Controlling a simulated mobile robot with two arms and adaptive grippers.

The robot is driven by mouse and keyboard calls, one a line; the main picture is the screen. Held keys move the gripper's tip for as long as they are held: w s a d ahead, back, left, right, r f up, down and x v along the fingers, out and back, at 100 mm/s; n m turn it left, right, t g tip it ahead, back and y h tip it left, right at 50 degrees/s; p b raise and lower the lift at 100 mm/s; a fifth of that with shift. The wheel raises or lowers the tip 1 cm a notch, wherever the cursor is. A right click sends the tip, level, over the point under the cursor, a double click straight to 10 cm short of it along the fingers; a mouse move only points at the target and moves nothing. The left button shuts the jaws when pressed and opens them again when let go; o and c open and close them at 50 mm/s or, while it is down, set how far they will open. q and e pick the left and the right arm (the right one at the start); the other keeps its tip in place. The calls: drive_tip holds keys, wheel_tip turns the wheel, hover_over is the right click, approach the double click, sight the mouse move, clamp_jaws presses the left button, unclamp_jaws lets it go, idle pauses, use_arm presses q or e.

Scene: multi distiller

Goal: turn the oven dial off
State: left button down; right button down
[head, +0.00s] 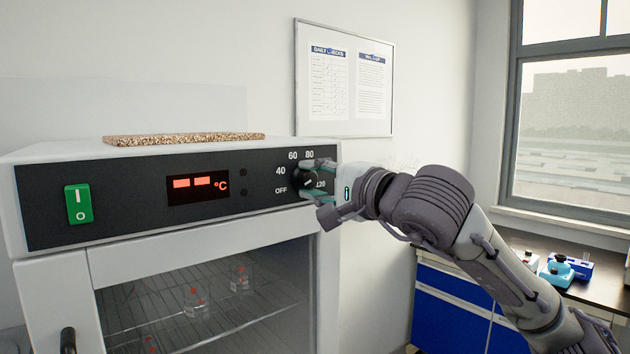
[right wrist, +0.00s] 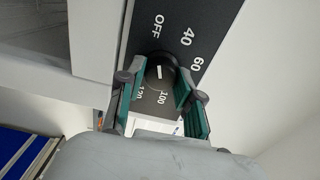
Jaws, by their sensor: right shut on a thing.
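The oven dial (head: 304,181) is a round black knob on the right end of the oven's black control panel. OFF, 40, 60, 80 and 120 are legible around it. In the right wrist view the dial (right wrist: 160,66) carries a short white mark. Which number the mark points to is hard to tell. My right gripper (head: 313,181) comes in from the right and is shut on the dial; its green-padded fingers (right wrist: 160,84) lie on either side of the knob in the right wrist view. The fingers partly cover the dial in the head view. My left gripper is not in view.
A green rocker switch (head: 79,204) and a red-lit display (head: 198,188) showing dashes are left of the dial. The oven's glass door (head: 220,290) is closed, with flasks on racks inside. A cork mat (head: 183,139) lies on top. A bench (head: 590,286) stands at right.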

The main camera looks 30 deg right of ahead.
drive_tip(key=c, duration=0.8)
unclamp_jaws()
drive_tip(key=shift+w, duration=0.1)
drive_tip(key=shift+o, duration=0.2)
drive_tip(key=s+d, duration=0.1)
drive_tip(key=s, duration=1.1)
